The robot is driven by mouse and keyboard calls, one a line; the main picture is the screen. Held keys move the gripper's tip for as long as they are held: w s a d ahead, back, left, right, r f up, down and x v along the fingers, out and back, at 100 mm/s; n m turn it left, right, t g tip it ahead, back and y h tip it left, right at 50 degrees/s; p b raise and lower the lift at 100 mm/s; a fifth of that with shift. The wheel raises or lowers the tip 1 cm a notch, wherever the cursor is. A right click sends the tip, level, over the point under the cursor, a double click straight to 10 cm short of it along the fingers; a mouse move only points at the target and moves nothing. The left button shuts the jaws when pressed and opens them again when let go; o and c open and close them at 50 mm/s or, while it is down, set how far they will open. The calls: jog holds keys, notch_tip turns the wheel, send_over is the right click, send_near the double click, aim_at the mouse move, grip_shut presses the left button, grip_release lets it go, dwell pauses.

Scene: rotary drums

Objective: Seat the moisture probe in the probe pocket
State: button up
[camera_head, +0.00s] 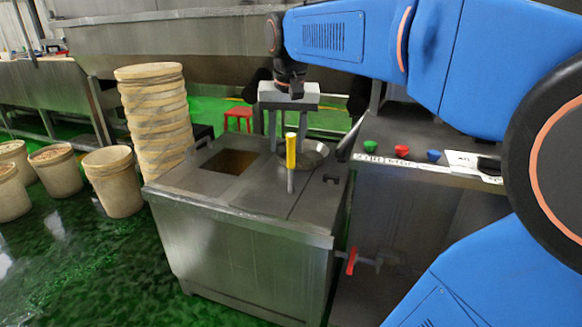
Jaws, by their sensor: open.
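The moisture probe (291,152), with a yellow handle and a thin grey shaft, stands upright at the top of the grey metal cabinet (240,245). Its lower end meets the cabinet top near the seam between panels; I cannot tell whether it sits in a hole. My gripper (287,142) points down over the cabinet with its two fingers apart. The yellow handle shows between and slightly below the fingers, apparently in front of them; contact is not visible. I cannot clearly identify the probe pocket.
The cabinet top has a square opening (230,162) at left and a round metal bowl (316,155) behind the probe. A panel with green, red and blue buttons (402,151) stands at right. Stacked tan tubs (156,120) stand at left. A red-handled valve (352,261) juts from the side.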

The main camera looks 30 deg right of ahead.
aim_at(291, 153)
jog(key=w+d+r+m+g, duration=0.1)
jog(key=w+d+r+m, duration=0.1)
jog(key=w+d+r, duration=0.3)
jog(key=w+d+r+m+g, duration=0.1)
jog(key=w+d+m, duration=0.15)
jog(key=w, duration=0.35)
jog(key=shift+n, duration=0.25)
jog(key=f, duration=0.5)
jog(key=w+d+f, duration=0.1)
jog(key=f, duration=0.5)
jog(key=w+d+f, duration=0.1)
jog(key=f, duration=0.5)
jog(key=shift+f, duration=0.2)
grip_shut()
